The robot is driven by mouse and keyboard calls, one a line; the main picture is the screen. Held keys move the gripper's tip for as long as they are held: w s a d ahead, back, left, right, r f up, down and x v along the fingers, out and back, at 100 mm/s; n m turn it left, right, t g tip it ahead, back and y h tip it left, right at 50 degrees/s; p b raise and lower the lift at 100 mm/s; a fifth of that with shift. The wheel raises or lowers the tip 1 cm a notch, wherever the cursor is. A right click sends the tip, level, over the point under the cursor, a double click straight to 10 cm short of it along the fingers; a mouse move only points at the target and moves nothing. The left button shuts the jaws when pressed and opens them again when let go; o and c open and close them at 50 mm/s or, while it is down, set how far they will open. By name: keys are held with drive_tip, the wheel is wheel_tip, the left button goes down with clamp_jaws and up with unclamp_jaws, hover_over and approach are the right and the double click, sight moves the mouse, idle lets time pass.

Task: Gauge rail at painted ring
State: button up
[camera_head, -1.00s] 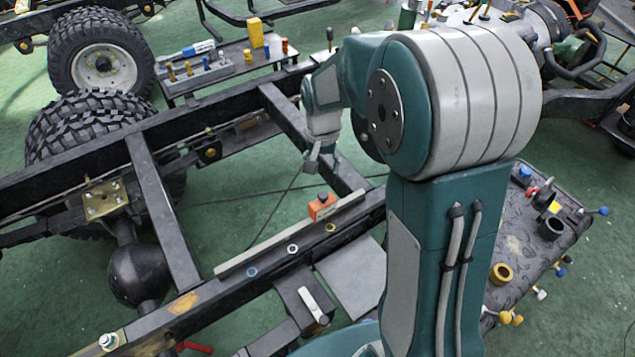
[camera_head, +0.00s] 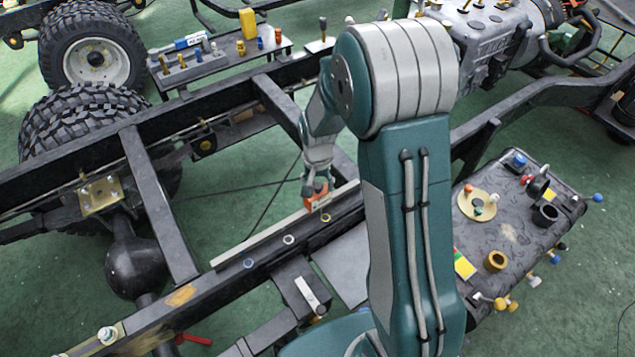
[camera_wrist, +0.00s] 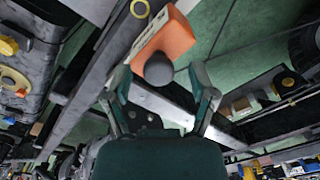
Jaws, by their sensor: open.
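The orange gauge block (camera_head: 316,196) sits on the frame rail (camera_head: 345,213), near its far edge. In the wrist view the gauge (camera_wrist: 172,38) has a dark round knob (camera_wrist: 158,70) facing me. My gripper (camera_head: 316,178) is right over the gauge. In the wrist view my gripper (camera_wrist: 160,76) is open, with one finger on each side of the knob and a gap to both. Painted rings lie along the rail: yellow (camera_head: 325,218), white (camera_head: 289,240) and blue (camera_head: 248,263). The yellow ring is close beside the gauge and also shows in the wrist view (camera_wrist: 139,8).
A pale strip (camera_head: 270,233) runs along the rail's far edge. A dark cart (camera_head: 508,225) with knobs and rings stands at the right. A bench (camera_head: 222,65) with small parts stands behind the chassis. Cross members and a tyre (camera_head: 85,125) flank the open floor.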

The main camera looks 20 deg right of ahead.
clamp_jaws()
drive_tip(key=s+a, duration=0.1)
drive_tip(key=a, duration=0.2)
drive_tip(key=s+a, duration=0.1)
drive_tip(key=a, duration=0.3)
drive_tip(key=s+a, duration=0.1)
drive_tip(key=a, duration=0.3)
drive_tip(key=shift+s+a, duration=0.1)
drive_tip(key=shift+s, duration=0.25)
unclamp_jaws()
drive_tip(key=shift+w, duration=0.1)
wheel_tip(320, 180, up, 12)
